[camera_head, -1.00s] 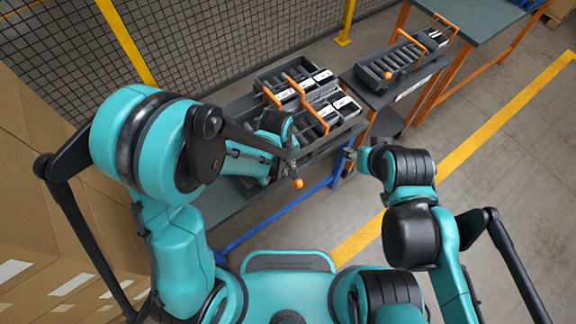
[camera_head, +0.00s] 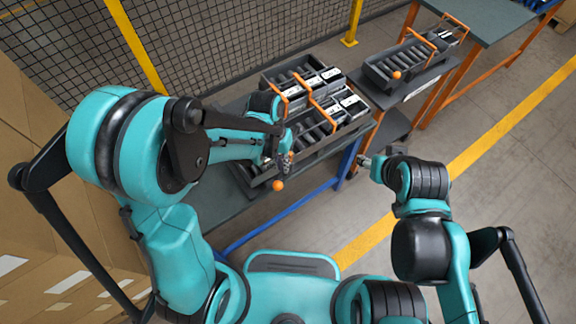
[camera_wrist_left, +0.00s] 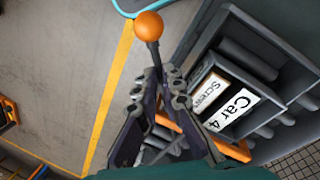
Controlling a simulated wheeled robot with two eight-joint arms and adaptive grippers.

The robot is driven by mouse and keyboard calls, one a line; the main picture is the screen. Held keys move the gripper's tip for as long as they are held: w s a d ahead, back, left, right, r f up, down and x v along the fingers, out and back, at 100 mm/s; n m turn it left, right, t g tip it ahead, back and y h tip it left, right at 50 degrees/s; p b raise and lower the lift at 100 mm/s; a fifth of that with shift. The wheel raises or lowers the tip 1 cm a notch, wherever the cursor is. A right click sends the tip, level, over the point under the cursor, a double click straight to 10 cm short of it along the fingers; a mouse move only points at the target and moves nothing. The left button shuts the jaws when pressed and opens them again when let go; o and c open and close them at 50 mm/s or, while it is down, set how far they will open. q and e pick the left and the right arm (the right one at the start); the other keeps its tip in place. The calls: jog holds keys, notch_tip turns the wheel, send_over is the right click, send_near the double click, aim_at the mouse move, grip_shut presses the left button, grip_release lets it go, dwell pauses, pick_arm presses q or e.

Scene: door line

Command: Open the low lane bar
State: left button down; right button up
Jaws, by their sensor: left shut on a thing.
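The lane bar's dark lever with an orange ball knob (camera_head: 278,185) sticks out at the near left corner of the roller tray (camera_head: 258,183). In the left wrist view the orange ball (camera_wrist_left: 149,26) stands beyond the fingertips on its dark stem. My left gripper (camera_head: 284,162) is shut on this lever, just below the knob; its fingers (camera_wrist_left: 163,88) also show in the left wrist view. An orange bar (camera_wrist_left: 178,128) runs behind the fingers, partly hidden by them. My right gripper (camera_head: 364,161) is in free air right of the tray; its fingers are too small to read.
Orange bars (camera_head: 322,108) cross the tray, among rollers and white-labelled boxes (camera_head: 351,101). A second roller tray (camera_head: 376,74) with its own orange ball (camera_head: 397,75) stands at the back right. A mesh fence (camera_head: 215,50) is behind. The floor at right is open.

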pick_arm(q)
jog(key=shift+w+a+m+g+b, duration=0.25)
jog(key=shift+a+m, duration=0.15)
jog(key=shift+m, duration=0.7)
jog(key=shift+w+a+m+g+b, duration=0.2)
jog(key=shift+a+m, duration=0.15)
jog(key=shift+m, duration=0.75)
jog(key=c, duration=1.6)
grip_release()
jog(key=shift+c, duration=0.2)
jog(key=shift+r, duration=0.1)
